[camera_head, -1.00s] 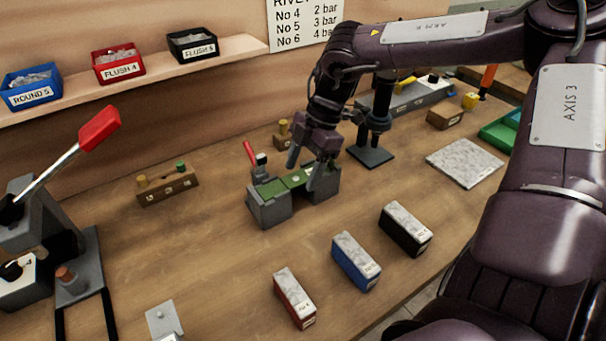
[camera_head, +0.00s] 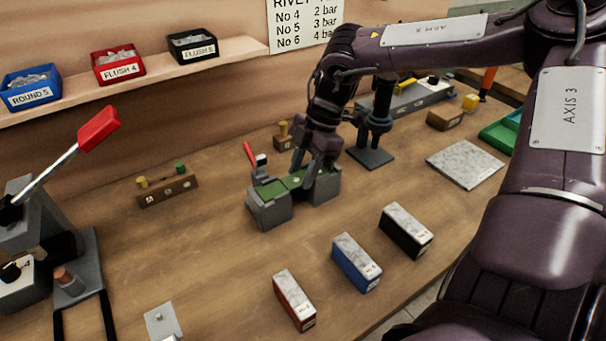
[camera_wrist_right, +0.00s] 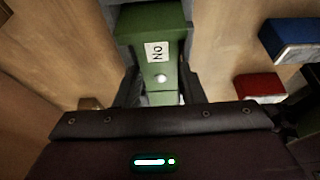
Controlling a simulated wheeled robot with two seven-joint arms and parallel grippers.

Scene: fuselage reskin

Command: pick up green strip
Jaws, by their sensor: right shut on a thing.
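The green strip (camera_head: 272,190) lies across the top of a grey clamp block fixture (camera_head: 270,214) in the middle of the bench. My right gripper (camera_head: 305,180) is at the strip, its fingers pointing down on either side of it. In the right wrist view the strip (camera_wrist_right: 153,27) runs between the two fingers (camera_wrist_right: 161,88) and carries a white label and a round pale dot. The right gripper is shut on the strip, which still sits at the fixture. Part of the strip is hidden by the gripper. My left gripper is not in view.
Red (camera_head: 294,299), blue (camera_head: 356,262) and black (camera_head: 405,231) boxes stand in front of the fixture. A red-handled lever (camera_head: 99,129) is at the left. A wooden block with pegs (camera_head: 167,188) is behind left. A black stand (camera_head: 371,157) is close behind right.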

